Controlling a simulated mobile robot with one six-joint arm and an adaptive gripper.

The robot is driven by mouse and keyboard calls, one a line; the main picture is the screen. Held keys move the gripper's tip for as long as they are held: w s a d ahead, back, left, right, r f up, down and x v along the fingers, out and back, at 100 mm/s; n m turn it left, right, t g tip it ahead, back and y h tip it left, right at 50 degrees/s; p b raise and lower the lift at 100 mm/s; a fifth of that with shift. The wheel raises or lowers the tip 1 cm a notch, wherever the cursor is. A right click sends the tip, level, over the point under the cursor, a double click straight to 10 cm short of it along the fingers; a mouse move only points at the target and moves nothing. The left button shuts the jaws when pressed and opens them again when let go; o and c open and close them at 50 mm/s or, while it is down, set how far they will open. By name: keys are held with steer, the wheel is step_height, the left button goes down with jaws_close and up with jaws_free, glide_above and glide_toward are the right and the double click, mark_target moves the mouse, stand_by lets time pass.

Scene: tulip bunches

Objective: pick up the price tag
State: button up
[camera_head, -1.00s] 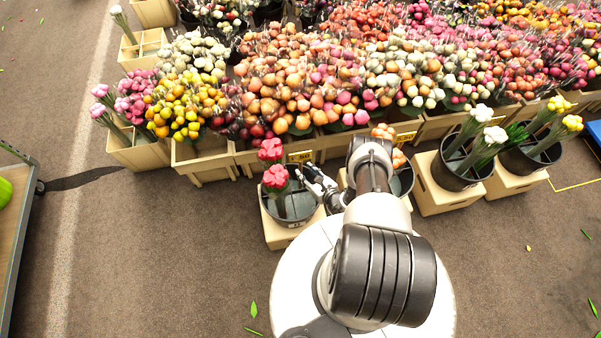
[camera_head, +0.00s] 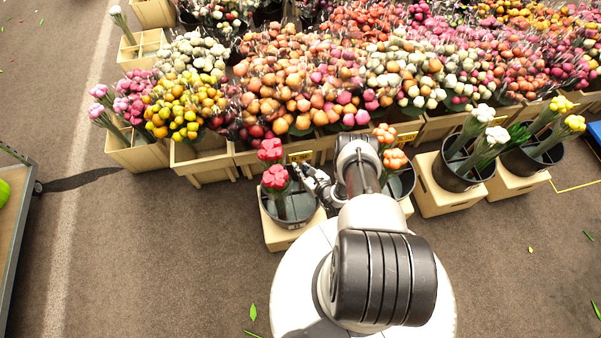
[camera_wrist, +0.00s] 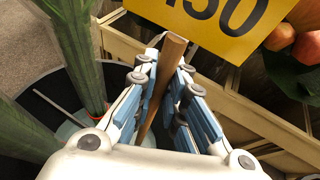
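The yellow price tag (camera_wrist: 222,22) with large black digits is at the top of the wrist view, partly cut off. Its brown wooden stick (camera_wrist: 160,85) runs down between my gripper's fingers. My gripper (camera_wrist: 168,72) is closed in around the stick, with a blue pad against each side. In the head view the tag (camera_head: 300,157) is a small yellow plate at the front of the flower crates, just behind the gripper (camera_head: 302,173). The lower end of the stick is hidden by the gripper.
A black bucket (camera_head: 293,212) with red tulips (camera_head: 275,178) stands close to the gripper's left, and its green stems (camera_wrist: 80,50) crowd the wrist view. Wooden crates (camera_wrist: 245,110) of flowers lie behind. Another bucket with orange tulips (camera_head: 395,159) is right of the arm.

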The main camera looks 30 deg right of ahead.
jaws_close()
step_height(320, 180, up, 20)
steer(key=p, duration=0.8)
steer(key=shift+f+p, duration=0.2)
steer(key=shift+p, duration=0.1)
steer(key=shift+r, duration=0.2)
steer(key=shift+s, duration=0.1)
